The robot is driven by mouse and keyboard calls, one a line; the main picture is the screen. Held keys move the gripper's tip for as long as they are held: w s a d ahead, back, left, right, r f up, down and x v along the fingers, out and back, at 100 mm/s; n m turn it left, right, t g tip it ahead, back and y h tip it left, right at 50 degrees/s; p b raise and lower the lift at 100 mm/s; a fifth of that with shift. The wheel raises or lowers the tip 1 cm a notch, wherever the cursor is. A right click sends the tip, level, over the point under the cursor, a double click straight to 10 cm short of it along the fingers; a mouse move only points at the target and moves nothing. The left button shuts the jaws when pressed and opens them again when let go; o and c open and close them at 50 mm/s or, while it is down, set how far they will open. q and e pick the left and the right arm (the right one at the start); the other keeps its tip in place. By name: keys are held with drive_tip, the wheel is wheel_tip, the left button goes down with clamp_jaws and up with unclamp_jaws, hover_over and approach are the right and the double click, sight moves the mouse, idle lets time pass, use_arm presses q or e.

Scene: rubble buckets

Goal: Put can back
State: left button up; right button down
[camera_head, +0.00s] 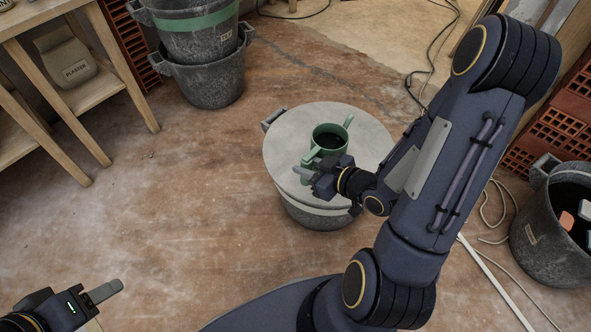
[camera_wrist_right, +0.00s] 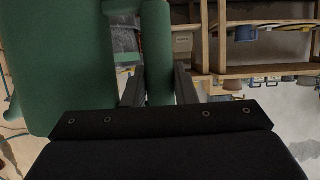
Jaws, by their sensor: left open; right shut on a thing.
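A green can (camera_head: 329,136) with a spout and a handle stands upright at the round grey top (camera_head: 285,130) of a lidded bucket, in the middle of the head view. I cannot tell whether its base touches that top. My right gripper (camera_head: 304,172) is shut on the can's handle, on the near side. In the right wrist view the green handle (camera_wrist_right: 158,45) runs between the two fingers (camera_wrist_right: 160,88), and the can's body (camera_wrist_right: 65,65) fills the upper left. My left gripper (camera_head: 108,296) is open and empty at the lower left, far from the can.
Stacked grey buckets (camera_head: 208,80) stand at the back left, beside a wooden shelf (camera_head: 100,85) with a plaster bag (camera_head: 66,64). A bucket (camera_head: 540,240) with several blocks stands at the right, near red bricks (camera_head: 545,130). Cables (camera_head: 432,60) lie behind. The floor at left is clear.

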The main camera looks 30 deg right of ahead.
drive_tip(key=w+f+b, duration=0.5)
drive_tip(key=w+f, duration=0.4)
drive_tip(key=f, duration=0.1)
drive_tip(key=shift+f, duration=0.3)
drive_tip(key=shift+w+d+f, duration=0.1)
drive_tip(key=shift+f, duration=0.15)
drive_tip(key=c, duration=1.2)
unclamp_jaws()
drive_tip(key=shift+o, duration=0.2)
